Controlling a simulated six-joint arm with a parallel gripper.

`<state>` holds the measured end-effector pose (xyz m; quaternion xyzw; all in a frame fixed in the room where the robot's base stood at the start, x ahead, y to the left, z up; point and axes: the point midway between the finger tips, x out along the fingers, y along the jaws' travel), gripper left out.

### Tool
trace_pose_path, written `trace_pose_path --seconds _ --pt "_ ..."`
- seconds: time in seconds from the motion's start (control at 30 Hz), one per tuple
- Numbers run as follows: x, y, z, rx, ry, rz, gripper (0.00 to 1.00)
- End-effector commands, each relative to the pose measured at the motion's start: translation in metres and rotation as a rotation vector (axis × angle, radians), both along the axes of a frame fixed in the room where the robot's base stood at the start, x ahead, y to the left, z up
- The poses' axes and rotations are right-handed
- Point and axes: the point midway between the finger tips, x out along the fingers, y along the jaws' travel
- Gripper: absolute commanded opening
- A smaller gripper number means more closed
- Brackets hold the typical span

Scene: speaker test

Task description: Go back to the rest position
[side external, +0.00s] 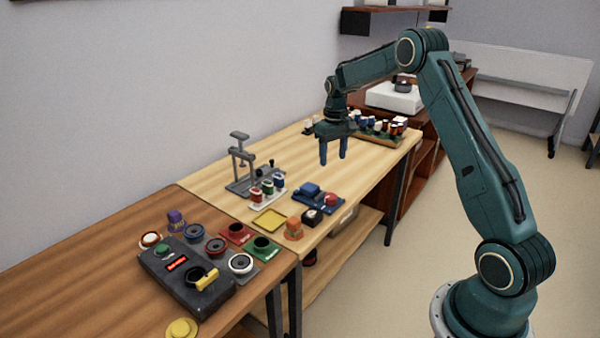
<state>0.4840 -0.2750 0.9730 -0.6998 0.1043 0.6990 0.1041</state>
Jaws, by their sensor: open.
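My gripper (334,158) points down above the light wooden table (310,237), with its two blue fingers apart and nothing seen between them. It is in front of a tray of small coloured parts (381,138) at the table's far end. My teal arm reaches over from the right side of the picture. The gap from the fingertips to the tabletop is hard to judge from this view.
A grey press stand (241,165) stands left of the gripper. A blue tray (318,203), a yellow tray (269,221) and a rack of spools (266,194) lie nearer. A dark test box (186,276) with a yellow handle sits on the brown table (80,287) among several speakers.

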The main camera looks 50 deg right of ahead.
Motion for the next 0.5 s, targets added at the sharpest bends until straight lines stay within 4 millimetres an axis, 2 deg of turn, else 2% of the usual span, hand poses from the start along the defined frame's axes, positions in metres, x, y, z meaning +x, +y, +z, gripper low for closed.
trace_pose_path --seconds 0.17,0.27,0.5 --pt "-0.001 0.007 0.011 -0.005 -0.01 0.006 0.59" --pt "-0.003 0.017 0.024 -0.012 -0.021 0.015 0.59" --pt "-0.017 0.057 0.073 -0.035 -0.069 0.047 0.59"
